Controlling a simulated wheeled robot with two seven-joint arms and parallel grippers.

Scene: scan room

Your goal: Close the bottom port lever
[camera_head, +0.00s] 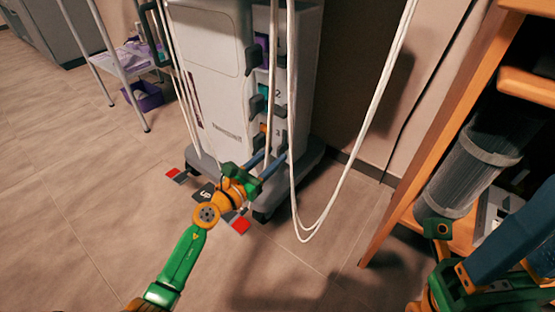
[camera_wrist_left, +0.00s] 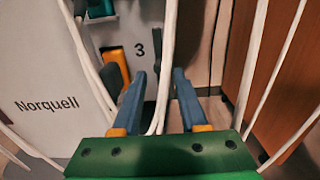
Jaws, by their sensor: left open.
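The white machine (camera_head: 218,95) carries numbered ports on its side. My left gripper (camera_head: 266,160) is open and empty, just below and in front of this port. Whether either touches is unclear. My right gripper (camera_head: 510,240) is partly cut off at lower right.
White hoses (camera_head: 370,120) hang in front of the machine and loop near the floor; one passes between my left fingers in the left wrist view. A wooden shelf (camera_head: 415,150) with a grey cylinder (camera_head: 470,170) stands at right.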

